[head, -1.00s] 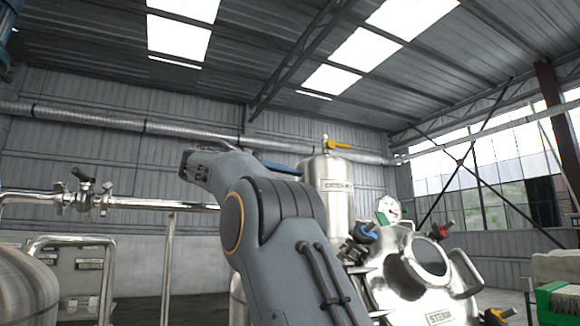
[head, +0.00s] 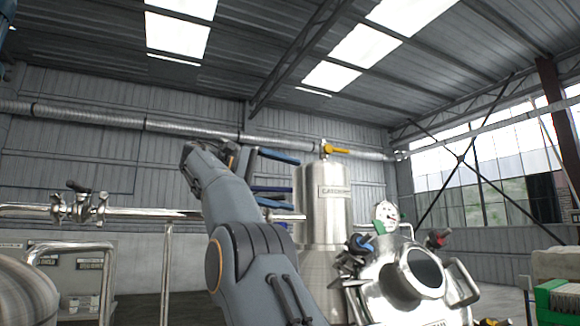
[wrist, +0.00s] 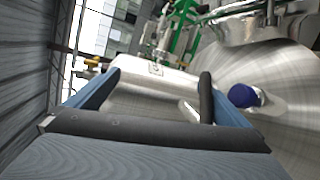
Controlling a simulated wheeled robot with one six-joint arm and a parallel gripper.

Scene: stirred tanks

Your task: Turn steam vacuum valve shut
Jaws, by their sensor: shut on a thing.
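My gripper (head: 277,172) is to the left of the tall steel tank in the head view, its two blue fingers one above the other. In the wrist view my gripper (wrist: 165,88) has its fingers wide apart, shut on a dark bar-like handle (wrist: 205,97) that shows beside the right finger. A bare metal piece runs beside this handle. A blue-purple knob (wrist: 243,95) lies just outside the right finger, against a steel tank. No label ties either part to the steam vacuum valve; the actual contact is hidden.
The tall steel tank (head: 325,220) has a yellow valve handle (head: 336,151) on top. A smaller steel vessel (head: 400,290) with a gauge (head: 386,211) and blue and red handles stands at right. A pipe with valves (head: 80,208) runs at left.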

